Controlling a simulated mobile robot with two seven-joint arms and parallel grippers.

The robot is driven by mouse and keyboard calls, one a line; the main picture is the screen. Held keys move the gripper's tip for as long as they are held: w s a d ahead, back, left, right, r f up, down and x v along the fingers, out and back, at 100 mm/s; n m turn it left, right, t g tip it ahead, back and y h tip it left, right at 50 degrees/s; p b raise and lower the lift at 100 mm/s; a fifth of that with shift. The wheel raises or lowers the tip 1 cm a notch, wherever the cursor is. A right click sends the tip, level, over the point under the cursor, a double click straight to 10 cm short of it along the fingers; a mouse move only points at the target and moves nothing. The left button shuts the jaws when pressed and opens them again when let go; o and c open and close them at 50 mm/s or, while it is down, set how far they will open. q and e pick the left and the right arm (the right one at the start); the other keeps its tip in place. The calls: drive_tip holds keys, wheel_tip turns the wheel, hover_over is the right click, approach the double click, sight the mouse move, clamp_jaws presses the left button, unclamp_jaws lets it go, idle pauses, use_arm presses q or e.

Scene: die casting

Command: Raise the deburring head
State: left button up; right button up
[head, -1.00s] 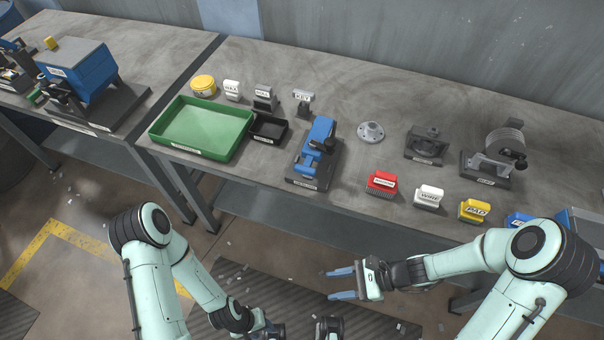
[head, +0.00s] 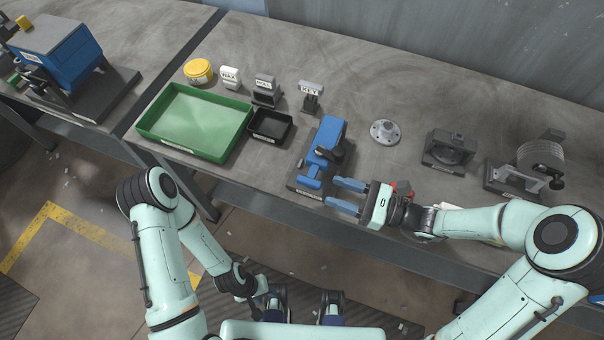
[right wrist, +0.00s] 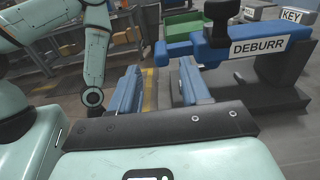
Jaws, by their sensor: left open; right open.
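The deburring station, a blue head (head: 329,137) with a black knob on a dark base, stands on the grey bench in the middle of the head view. In the right wrist view its blue head (right wrist: 190,47) and DEBURR label are close, at the upper right. My right gripper (head: 338,193) is open and empty at the station's front right, its blue fingers pointing left. In the right wrist view the gripper (right wrist: 158,78) has nothing between its fingers, and the head lies just beyond them to the right. My left gripper (head: 303,303) is open and empty, low in front of the bench.
A green tray (head: 140,129) and a small black bin (head: 269,137) lie left of the station. A KEY stand (head: 311,94) is behind it. A grey flanged part (head: 385,132) and a dark fixture (head: 447,150) are to the right. My right arm hides most coloured blocks at the front edge.

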sight(302, 177)
drive_tip(key=x, duration=0.9)
drive_tip(key=shift+w+a+f, duration=0.1)
drive_tip(key=shift+w+a, duration=0.1)
drive_tip(key=shift+a, duration=0.15)
clamp_jaws()
